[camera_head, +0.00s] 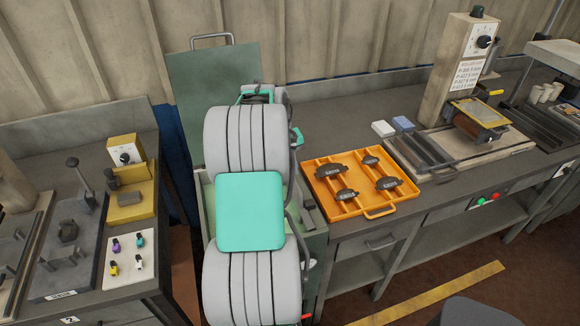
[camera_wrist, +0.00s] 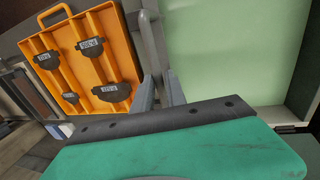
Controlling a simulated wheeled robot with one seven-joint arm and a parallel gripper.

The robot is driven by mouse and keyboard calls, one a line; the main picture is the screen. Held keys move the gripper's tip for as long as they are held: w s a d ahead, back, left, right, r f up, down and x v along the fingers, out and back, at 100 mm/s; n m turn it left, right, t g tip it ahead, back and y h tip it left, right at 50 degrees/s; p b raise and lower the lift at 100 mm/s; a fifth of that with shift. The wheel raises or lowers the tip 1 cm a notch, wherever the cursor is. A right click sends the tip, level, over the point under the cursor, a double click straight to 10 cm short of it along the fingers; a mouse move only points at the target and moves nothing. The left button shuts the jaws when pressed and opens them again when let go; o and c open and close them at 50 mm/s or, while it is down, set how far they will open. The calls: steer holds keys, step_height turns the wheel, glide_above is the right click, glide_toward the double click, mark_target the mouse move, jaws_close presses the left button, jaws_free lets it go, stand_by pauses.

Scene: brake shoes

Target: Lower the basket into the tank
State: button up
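In the head view the tank (camera_head: 312,250) is a pale green box with its darker green lid (camera_head: 205,75) raised at the back. My grey and teal arm covers most of it. My gripper is hidden behind the arm there. In the wrist view my gripper (camera_wrist: 160,92) has its two grey fingers close together over a grey bar or rim. I cannot tell whether they grip it. A pale green surface (camera_wrist: 240,50) lies to their right, seemingly part of the tank. I cannot make out the basket in either view.
An orange tray (camera_head: 320,205) with several dark brake shoes sits on the bench right of the tank; it also shows in the wrist view (camera_wrist: 58,28). A gauge stand (camera_head: 455,75) stands further right. A left bench (camera_head: 140,285) carries fixtures and small coloured parts.

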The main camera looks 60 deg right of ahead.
steer(key=o, duration=0.3)
steer(key=shift+r, duration=0.1)
steer(key=r, duration=0.5)
steer(key=w+a+r, duration=0.1)
steer(key=r, duration=0.1)
steer(key=shift+r, duration=0.35)
